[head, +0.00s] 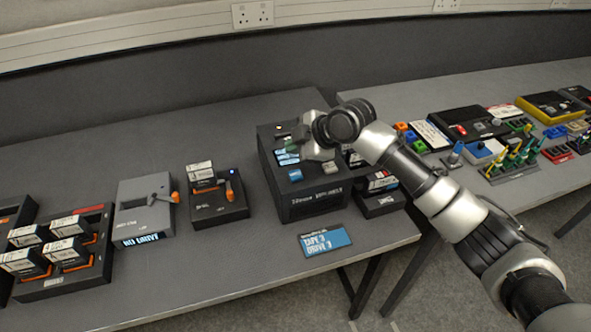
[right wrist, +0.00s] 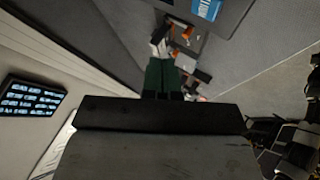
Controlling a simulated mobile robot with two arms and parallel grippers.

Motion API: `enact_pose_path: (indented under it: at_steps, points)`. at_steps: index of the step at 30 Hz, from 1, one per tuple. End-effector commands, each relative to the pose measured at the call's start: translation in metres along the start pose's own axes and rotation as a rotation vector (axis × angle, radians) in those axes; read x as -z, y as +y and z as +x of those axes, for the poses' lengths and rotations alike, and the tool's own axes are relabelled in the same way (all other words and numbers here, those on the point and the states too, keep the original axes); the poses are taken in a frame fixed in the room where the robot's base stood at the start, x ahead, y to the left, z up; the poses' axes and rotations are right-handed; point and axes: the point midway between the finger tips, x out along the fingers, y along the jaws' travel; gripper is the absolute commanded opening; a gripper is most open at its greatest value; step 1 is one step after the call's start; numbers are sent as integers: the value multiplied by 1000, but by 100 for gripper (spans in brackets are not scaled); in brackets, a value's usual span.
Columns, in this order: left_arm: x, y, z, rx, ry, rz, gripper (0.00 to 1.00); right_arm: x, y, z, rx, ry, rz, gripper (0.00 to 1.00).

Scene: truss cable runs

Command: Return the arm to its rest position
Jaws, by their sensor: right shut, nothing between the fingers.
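My right arm (head: 455,205) reaches in from the lower right. Its gripper (head: 284,145) is over the top of the large black box (head: 312,207), and the wrist hides part of that box. In the right wrist view the dark green fingers (right wrist: 162,75) are together with nothing between them. I cannot tell whether the fingers touch the box. My left gripper is not in view.
A blue "TAPE 3 DRIVE 3" card (head: 325,241) lies before the box. To its left stand a black unit (head: 220,211) with an orange lever, a grey unit (head: 146,190), and a cartridge rack (head: 70,285). The right table (head: 385,93) holds tools and small parts. The back-left tabletop is clear.

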Motion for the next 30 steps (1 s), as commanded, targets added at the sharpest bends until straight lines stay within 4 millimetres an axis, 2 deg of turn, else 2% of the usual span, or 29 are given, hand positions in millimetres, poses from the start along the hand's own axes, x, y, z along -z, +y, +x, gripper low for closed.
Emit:
enact_pose_path:
  at_steps: [17, 20, 25, 30]
  points:
    - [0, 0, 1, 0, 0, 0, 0, 0, -4, 2, 3, 1, 6, 0]
    - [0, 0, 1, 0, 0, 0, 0, 0, -24, 9, 18, 7, 43, 0]
    - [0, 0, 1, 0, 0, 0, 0, -2, -92, 23, 46, 9, 214, 0]
    - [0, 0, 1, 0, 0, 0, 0, -15, -164, 16, 32, -40, 467, 0]
